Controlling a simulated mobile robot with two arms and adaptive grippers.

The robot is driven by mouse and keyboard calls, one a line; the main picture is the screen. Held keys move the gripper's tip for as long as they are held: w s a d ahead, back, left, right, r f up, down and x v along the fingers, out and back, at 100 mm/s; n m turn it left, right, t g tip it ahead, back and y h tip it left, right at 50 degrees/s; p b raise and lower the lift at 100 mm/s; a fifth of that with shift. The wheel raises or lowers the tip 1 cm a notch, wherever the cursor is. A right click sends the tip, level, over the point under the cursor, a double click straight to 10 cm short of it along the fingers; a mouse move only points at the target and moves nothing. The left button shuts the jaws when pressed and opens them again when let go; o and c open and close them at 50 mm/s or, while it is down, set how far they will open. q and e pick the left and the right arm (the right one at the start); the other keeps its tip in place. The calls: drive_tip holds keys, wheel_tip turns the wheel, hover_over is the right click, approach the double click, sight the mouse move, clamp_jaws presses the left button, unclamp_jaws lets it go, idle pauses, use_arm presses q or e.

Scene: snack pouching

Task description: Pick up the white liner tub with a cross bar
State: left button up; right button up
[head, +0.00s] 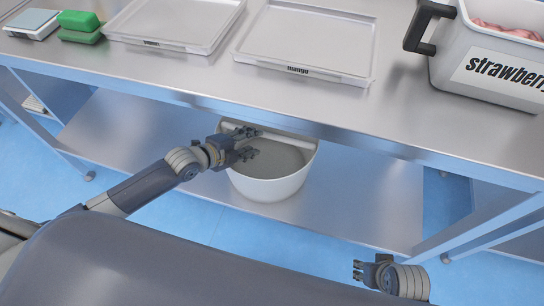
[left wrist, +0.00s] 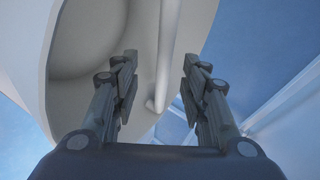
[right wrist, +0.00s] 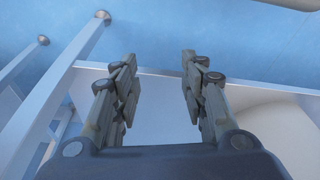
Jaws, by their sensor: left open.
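The white liner tub (head: 268,189) stands on the lower shelf under the steel table, its back edge hidden by the tabletop. Its pale cross bar (head: 285,137) runs across the top. My left gripper (head: 252,144) is over the left part of the tub, open and empty. In the left wrist view the tub (left wrist: 85,55) fills the upper left, and the bar (left wrist: 166,60) lies in line with the gap between the open fingers (left wrist: 157,75); contact cannot be told. My right gripper (head: 357,271) is open and empty at the lower right, apart from the tub.
The tabletop edge (head: 200,98) overhangs the tub closely. Two trays (head: 305,45), a strawberry bin (head: 485,85), green blocks (head: 80,27) and a scale (head: 32,23) stand on top. The lower shelf (head: 360,205) is bare right of the tub. A table leg (head: 480,225) stands at right.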

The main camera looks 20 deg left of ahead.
sight(263, 136)
use_arm(q)
drive_tip(key=b+x, duration=0.2)
drive_tip(key=x, duration=0.5)
drive_tip(key=shift+w+r, duration=0.1)
drive_tip(key=shift+w, duration=0.25)
drive_tip(key=shift+w+d, duration=0.2)
drive_tip(key=shift+w, duration=0.1)
use_arm(e)
drive_tip(key=v, duration=0.9)
drive_tip(key=shift+w+t, duration=0.3)
drive_tip(key=shift+w, duration=0.05)
use_arm(q)
drive_tip(key=shift+c, duration=0.5)
use_arm(e)
drive_tip(key=shift+d+r, duration=0.1)
use_arm(q)
clamp_jaws()
